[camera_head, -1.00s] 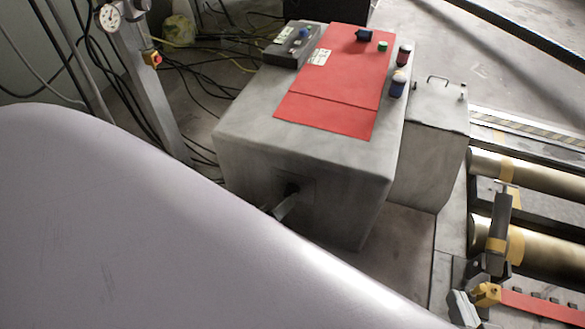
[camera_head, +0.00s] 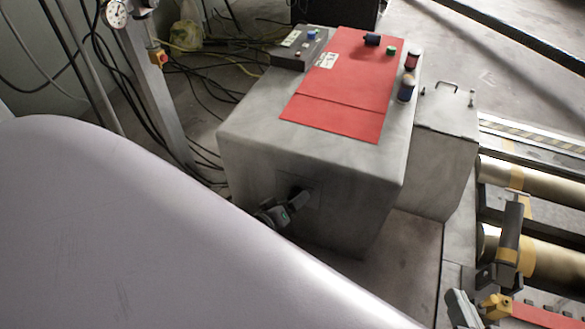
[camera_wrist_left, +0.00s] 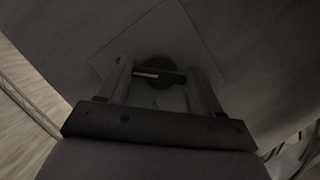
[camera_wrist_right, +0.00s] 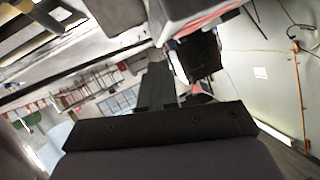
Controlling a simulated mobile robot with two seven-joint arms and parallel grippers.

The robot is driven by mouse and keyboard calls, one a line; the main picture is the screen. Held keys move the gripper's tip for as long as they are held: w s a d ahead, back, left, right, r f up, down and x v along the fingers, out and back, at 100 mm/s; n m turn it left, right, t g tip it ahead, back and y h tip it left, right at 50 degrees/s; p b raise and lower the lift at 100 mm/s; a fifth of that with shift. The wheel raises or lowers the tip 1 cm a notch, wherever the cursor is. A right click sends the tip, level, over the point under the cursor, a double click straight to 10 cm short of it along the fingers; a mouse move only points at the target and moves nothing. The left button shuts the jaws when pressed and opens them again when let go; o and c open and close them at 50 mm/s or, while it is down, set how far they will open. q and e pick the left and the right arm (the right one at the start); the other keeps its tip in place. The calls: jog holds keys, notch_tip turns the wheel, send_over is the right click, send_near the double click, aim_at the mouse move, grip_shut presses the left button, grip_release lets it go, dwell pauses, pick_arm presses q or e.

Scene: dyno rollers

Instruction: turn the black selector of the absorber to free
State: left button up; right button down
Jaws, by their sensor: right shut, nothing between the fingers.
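The black selector (camera_wrist_left: 158,74) is a round knob with a bar across it, on a square plate on the grey absorber (camera_head: 260,150). In the left wrist view its bar lies nearly level, with a white mark on the left part. My left gripper (camera_wrist_left: 161,82) is open, one finger on each side of the selector; I cannot tell whether they touch it. In the head view this gripper (camera_head: 299,197) is at the front face of the absorber and mostly hides the selector. My right gripper (camera_wrist_right: 156,75) is shut and empty, away from the absorber's front.
On top of the absorber lie a red panel (camera_head: 345,85), a dark control box (camera_head: 299,48) and small cans (camera_head: 406,88). A post with a gauge (camera_head: 150,80) and cables stand to the left. Metal rollers (camera_head: 530,187) lie to the right.

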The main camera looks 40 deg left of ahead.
jog(key=shift+f, duration=0.2)
pick_arm(q)
jog(key=shift+f+n+b, duration=0.15)
jog(key=shift+n+b, duration=0.25)
jog(key=shift+b, duration=0.2)
jog(key=n+t+b, duration=0.2)
jog(key=n, duration=0.3)
jog(key=n+t+b, duration=0.2)
jog(key=n, duration=0.3)
jog(key=n+t+b, duration=0.2)
jog(key=n+b, duration=0.1)
jog(key=n, duration=0.3)
jog(key=shift+s+a+f, duration=0.1)
jog(key=shift+a+f, duration=0.05)
jog(key=shift+a, duration=0.1)
pick_arm(e)
jog(key=d+n+t, duration=0.1)
jog(key=d+t, duration=0.1)
jog(key=shift+s+d+n+t, duration=0.2)
jog(key=shift+s+n+t, duration=0.15)
jog(key=shift+n+t, duration=0.05)
pick_arm(q)
jog(key=shift+n, duration=0.3)
jog(key=o, duration=1.1)
